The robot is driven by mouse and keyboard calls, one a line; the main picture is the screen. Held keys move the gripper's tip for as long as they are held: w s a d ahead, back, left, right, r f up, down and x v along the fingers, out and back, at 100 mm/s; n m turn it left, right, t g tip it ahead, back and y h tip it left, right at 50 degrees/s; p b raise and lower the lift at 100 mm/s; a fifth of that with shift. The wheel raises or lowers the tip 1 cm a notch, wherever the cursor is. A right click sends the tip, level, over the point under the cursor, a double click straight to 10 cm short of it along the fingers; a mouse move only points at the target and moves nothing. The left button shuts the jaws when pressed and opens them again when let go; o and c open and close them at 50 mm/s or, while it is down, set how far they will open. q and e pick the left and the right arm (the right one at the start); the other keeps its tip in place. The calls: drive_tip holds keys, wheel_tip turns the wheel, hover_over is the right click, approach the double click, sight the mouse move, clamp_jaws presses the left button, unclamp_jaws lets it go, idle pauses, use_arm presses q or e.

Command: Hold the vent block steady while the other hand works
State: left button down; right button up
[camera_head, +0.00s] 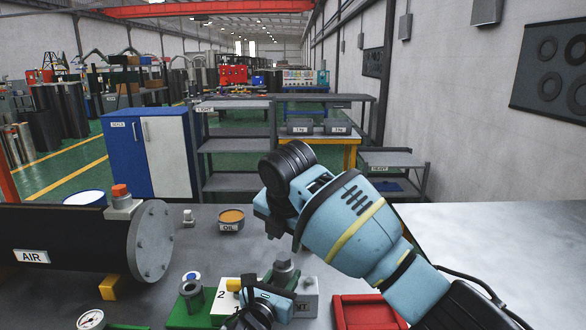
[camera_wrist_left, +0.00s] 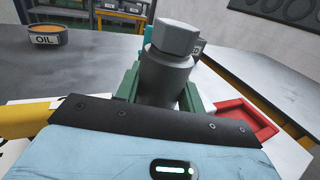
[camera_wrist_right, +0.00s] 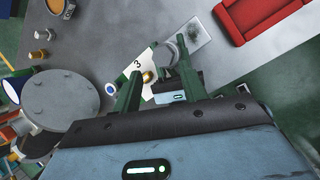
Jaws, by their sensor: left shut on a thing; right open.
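My right gripper (camera_wrist_right: 158,68) is open and empty, above the left gripper and the bench. Its fingers are hidden in the head view, behind my blue wrist.
A red tray (camera_head: 365,312) lies right of the block. A white numbered block (camera_head: 225,296) and green block (camera_head: 190,312) are left of it. The oil cup (camera_head: 231,218) stands behind; the AIR tank (camera_head: 60,245) fills the left. The bench at right (camera_head: 480,230) is clear.

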sight(283, 258)
drive_tip(key=m, duration=0.9)
drive_tip(key=s+m, duration=0.1)
drive_tip(key=m, duration=0.9)
drive_tip(key=r+m, duration=0.1)
drive_tip(key=m, duration=0.9)
drive_tip(key=shift+s, duration=0.3)
drive_tip(key=shift+f, duration=0.15)
drive_tip(key=shift+x, duration=3.9)
